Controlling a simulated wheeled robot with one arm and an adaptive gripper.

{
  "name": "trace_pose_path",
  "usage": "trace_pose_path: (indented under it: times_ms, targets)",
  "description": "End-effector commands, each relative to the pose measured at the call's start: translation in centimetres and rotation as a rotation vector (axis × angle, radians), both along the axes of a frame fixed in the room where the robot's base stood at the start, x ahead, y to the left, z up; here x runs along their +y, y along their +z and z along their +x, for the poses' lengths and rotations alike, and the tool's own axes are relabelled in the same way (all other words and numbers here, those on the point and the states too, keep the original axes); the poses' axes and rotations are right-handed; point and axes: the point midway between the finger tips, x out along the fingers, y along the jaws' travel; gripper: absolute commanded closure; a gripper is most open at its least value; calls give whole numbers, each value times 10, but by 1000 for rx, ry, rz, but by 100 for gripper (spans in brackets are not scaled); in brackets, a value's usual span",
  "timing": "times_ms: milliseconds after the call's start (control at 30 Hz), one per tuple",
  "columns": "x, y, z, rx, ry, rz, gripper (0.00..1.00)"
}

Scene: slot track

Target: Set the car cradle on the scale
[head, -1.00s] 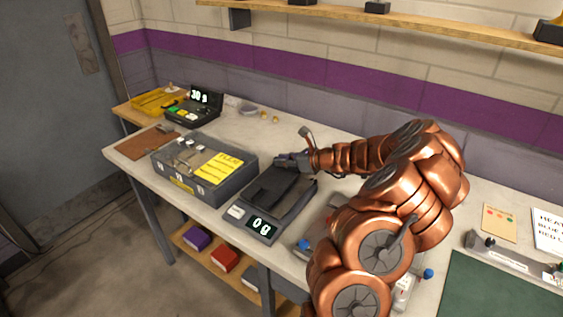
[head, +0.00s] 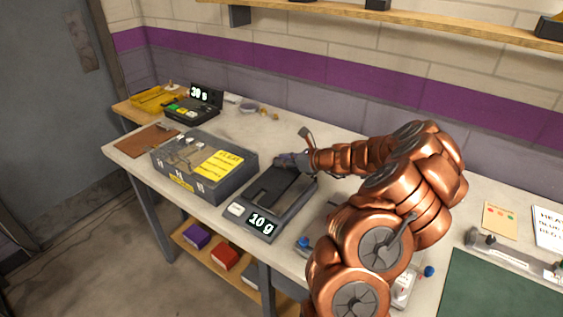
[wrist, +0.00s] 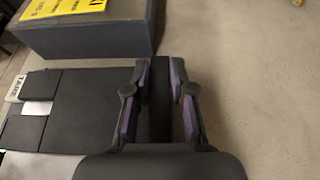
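The scale (head: 243,225) lies on the workbench, with TARE on its button and a display reading 10 g. A dark piece that looks like the car cradle (head: 288,186) is on the scale's plate; black on black, its outline is hard to separate. My gripper (head: 290,160) is low at the far end of the scale. In the wrist view my purple-padded fingers (wrist: 160,82) stand on either side of a dark upright strip (wrist: 160,110), probably part of the cradle. The fingers are close to it, but whether they press on it I cannot tell.
A grey box (head: 205,172) with a yellow label stands just left of the scale. Behind it are a timer (head: 195,106) reading 30 s and a yellow tray (head: 153,99). A green mat (head: 500,290) lies at the right. The bench behind the scale is mostly clear.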

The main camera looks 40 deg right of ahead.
Motion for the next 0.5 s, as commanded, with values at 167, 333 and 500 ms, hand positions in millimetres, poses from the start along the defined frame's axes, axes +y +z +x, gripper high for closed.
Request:
trace_pose_path:
  times_ms: [167,333,500]
  targets:
    - [0,0,0,0,0,0,55]
    - [0,0,0,0,0,0,51]
    - [0,1,0,0,0,0,51]
